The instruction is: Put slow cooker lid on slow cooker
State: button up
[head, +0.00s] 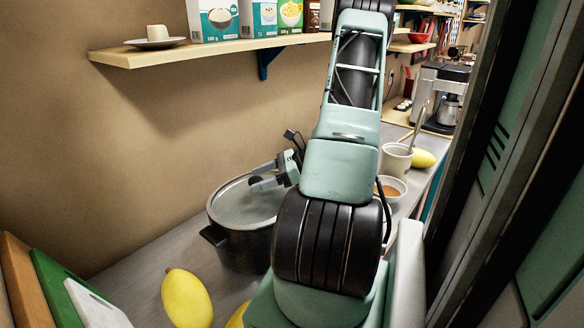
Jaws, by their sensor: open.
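The slow cooker (245,245) stands on the counter left of my arm, a dark round pot with a side handle at its left. A pale grey, glassy-looking round surface (238,208) fills its top within the rim. It looks like the lid, but I cannot tell for sure, nor whether it is fully seated. My gripper (262,184) is open, just above the far right part of the cooker's top. I see nothing between its fingers. My arm hides the cooker's right side.
Yellow lemons (187,299) lie in front of the cooker. Cutting boards (55,280) stand at the left. A shelf (200,50) with boxes runs above. A bowl (391,188), a cup (397,160) and a coffee machine (440,95) are at the right. A tall dark panel (490,170) closes the right side.

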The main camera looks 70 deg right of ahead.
jog(key=b+v, duration=0.4)
jog(key=v, duration=1.1)
jog(key=shift+s, duration=0.3)
